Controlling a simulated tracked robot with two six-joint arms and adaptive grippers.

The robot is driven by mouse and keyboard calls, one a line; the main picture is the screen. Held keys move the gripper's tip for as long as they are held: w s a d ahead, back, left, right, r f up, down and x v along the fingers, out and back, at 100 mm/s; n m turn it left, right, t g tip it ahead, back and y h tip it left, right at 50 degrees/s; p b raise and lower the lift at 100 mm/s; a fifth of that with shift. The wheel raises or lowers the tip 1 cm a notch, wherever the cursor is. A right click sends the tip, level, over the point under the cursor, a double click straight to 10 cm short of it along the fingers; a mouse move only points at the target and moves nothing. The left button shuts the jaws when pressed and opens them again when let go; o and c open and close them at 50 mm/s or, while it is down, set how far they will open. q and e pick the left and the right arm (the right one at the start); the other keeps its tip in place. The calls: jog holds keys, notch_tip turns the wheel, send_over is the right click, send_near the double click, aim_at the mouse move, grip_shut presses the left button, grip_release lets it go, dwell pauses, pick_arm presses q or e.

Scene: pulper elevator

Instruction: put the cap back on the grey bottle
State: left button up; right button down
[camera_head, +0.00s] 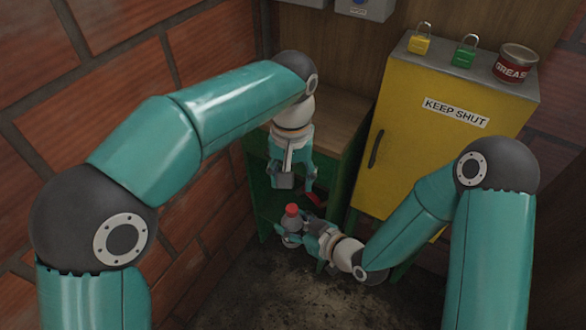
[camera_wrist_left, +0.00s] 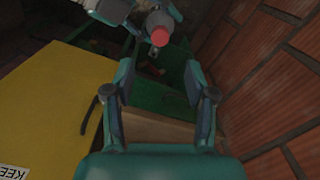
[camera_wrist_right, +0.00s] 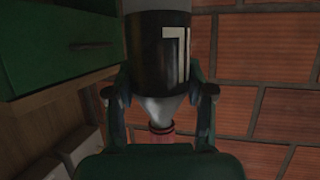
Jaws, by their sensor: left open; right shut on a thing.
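The grey bottle (camera_head: 292,226) with a black label band stands about upright in my right gripper (camera_head: 300,239). In the right wrist view the bottle (camera_wrist_right: 152,50) appears inverted, gripped near its shoulder. The red cap (camera_head: 291,209) shows at the top of its neck; how tightly it sits I cannot tell. My left gripper (camera_head: 297,184) is open and empty, above the bottle. In the left wrist view the red cap (camera_wrist_left: 160,36) lies beyond the open fingertips, not between them.
A green bench (camera_head: 345,118) with a wooden top stands behind the grippers. A yellow cabinet (camera_head: 415,145) on the right carries a yellow padlock (camera_head: 419,44), a green padlock (camera_head: 464,55) and a grease tin (camera_head: 515,66). A brick wall (camera_head: 190,205) bounds the left.

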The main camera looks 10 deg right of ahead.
pick_arm(q)
notch_tip(320, 180, up, 2)
jog(key=shift+r, duration=0.2)
jog(key=shift+f, duration=0.15)
dwell(0.4)
jog(key=w+f+n+t+h, duration=0.15)
jog(key=w+f+h, duration=0.3)
jog(key=f, duration=0.65)
jog(key=w+a+f+n+t, duration=0.15)
jog(key=a+f, duration=0.35)
jog(key=f, duration=0.5)
jog(key=s+a+f+n, duration=0.2)
jog(key=s+a+f, duration=0.6)
jog(key=s+f, duration=0.3)
jog(key=s+a+f+g, duration=0.1)
jog(key=s+f, duration=0.1)
jog(key=s, duration=0.4)
jog(key=s+a+f+g, duration=0.1)
jog(key=s+a+f, duration=0.1)
jog(key=s, duration=0.5)
jog(key=shift+a+f, duration=0.25)
jog(key=shift+f, duration=0.15)
